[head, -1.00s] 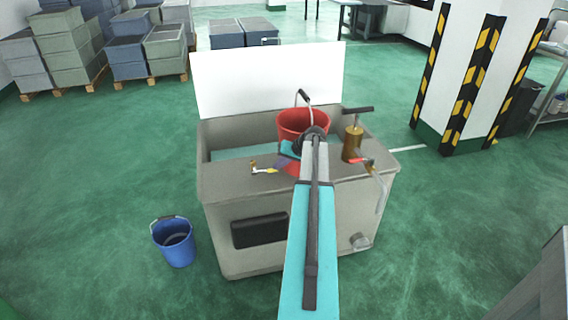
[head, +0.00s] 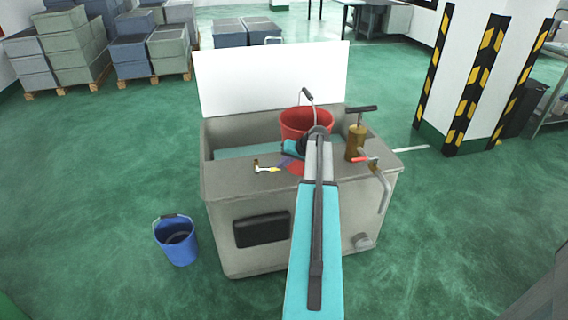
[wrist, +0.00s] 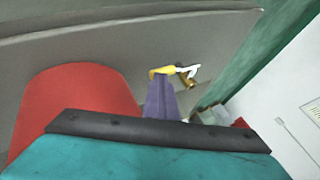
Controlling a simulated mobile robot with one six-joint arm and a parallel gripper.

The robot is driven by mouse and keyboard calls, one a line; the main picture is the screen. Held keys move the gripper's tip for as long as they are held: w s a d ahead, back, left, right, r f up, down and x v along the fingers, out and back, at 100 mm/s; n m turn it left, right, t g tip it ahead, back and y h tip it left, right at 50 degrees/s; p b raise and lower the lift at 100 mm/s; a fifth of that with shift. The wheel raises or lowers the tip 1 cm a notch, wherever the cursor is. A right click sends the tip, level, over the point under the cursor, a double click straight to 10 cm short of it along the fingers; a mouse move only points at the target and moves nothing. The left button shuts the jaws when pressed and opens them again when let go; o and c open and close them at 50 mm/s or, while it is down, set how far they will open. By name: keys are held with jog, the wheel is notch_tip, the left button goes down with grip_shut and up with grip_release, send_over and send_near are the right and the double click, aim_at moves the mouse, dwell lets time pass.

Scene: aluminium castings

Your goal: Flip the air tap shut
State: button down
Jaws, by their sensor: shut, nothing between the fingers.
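The air tap (head: 257,167) sits on the left part of the grey tank's front ledge. It has a small brass body and a pale lever with a yellow end (head: 273,169) pointing right. In the wrist view the yellow-ended lever (wrist: 166,71) lies just beyond the purple fingertip. My gripper (head: 285,163) is shut and empty, low over the ledge, right beside the lever's yellow end. Its purple finger (wrist: 160,98) shows in the wrist view. The finger and yellow end overlap there; I cannot tell whether they touch.
The grey tank (head: 225,190) has a white panel (head: 270,80) behind it. A red bucket (head: 306,122) stands behind my gripper. A brass pump (head: 356,140) and a red-handled bent pipe (head: 380,175) are at the right. A blue bucket (head: 177,243) stands on the floor at left.

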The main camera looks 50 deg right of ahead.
jog(key=s+d+r, duration=0.3)
jog(key=s+r, duration=0.4)
jog(key=s, duration=0.2)
jog(key=shift+d+r, duration=0.15)
jog(key=shift+r, duration=0.2)
dwell(0.4)
jog(key=w+a+f+n+g+y, duration=0.2)
jog(key=w+a+f+g, duration=0.1)
jog(key=a+f, duration=1.25)
jog(key=w+a+f+n+g+y, duration=0.1)
jog(key=w+a+f+g, duration=0.2)
jog(key=a+f, duration=1.25)
jog(key=s+a+f+n+g, duration=0.1)
jog(key=s+a+f, duration=0.15)
jog(key=a, duration=0.45)
jog(key=s+a+f+n+g, duration=0.1)
jog(key=s+a+g, duration=0.1)
jog(key=s+a, duration=0.35)
jog(key=s+a+f+n+g, duration=0.1)
jog(key=s+a+f, duration=0.1)
jog(key=a, duration=0.6)
jog(key=s+a+f+n+g+h, duration=0.1)
jog(key=s+a+f, duration=0.2)
jog(key=s+a, duration=0.2)
jog(key=s+a+f+n+g+h, duration=0.2)
jog(key=s+a+f, duration=0.1)
jog(key=s, duration=0.7)
jog(key=shift+s+a+h, duration=0.3)
jog(key=shift+s+a, duration=0.1)
jog(key=shift+a, duration=0.45)
